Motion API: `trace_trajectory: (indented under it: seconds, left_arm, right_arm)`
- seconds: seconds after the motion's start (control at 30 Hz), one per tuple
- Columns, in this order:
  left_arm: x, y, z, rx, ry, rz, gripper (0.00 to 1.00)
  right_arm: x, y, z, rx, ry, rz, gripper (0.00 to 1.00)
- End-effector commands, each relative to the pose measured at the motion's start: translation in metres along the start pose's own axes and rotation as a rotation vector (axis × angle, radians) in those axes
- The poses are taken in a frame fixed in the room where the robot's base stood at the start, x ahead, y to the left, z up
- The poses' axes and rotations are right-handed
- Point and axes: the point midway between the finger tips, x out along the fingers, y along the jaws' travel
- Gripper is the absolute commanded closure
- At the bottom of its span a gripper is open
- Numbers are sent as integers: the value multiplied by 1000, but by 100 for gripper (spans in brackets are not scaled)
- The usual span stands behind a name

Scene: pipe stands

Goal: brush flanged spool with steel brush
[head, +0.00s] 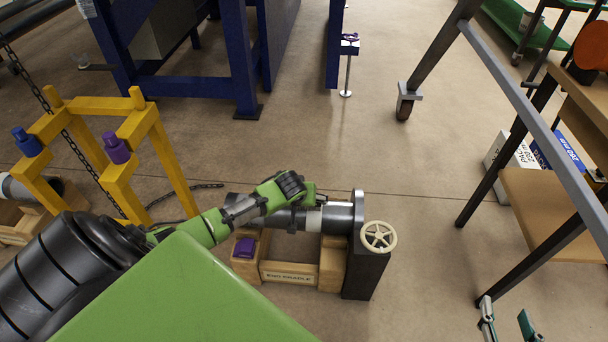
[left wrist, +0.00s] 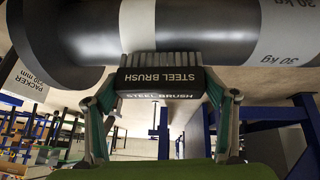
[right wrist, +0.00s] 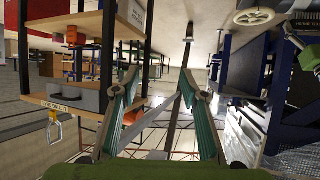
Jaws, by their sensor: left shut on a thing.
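The dark grey flanged spool (head: 336,218) lies across a wooden cradle (head: 290,272), its round flange (head: 358,208) at the right end. It has a pale band, and a "30 kg" mark shows in the left wrist view (left wrist: 215,30). My left gripper (left wrist: 162,98) is shut on the black steel brush (left wrist: 160,82). The brush's bristles face the spool and appear to touch its surface. In the head view my left arm and hand cover part of the spool and the brush. My right gripper (head: 506,318) is open and empty at the bottom right, away from the spool.
A cream handwheel (head: 379,236) on a dark post stands beside the flange. A purple block (head: 244,247) sits on the cradle's left. A yellow stand (head: 160,135) is at the left. A metal-framed bench (head: 545,215) is at the right. Open floor lies between.

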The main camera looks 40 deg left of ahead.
Motion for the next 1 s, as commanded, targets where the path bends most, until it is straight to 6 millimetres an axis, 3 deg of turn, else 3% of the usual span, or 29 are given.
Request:
trace_trajectory:
  seconds: [0.53,1.0]
  left_arm:
    - [-4,0,-3,0,1,0,40]
    - [-9,6,-6,2,1,3,40]
  right_arm:
    - [-8,6,30,-1,-139,13,60]
    - [-8,4,36,4,-164,9,60]
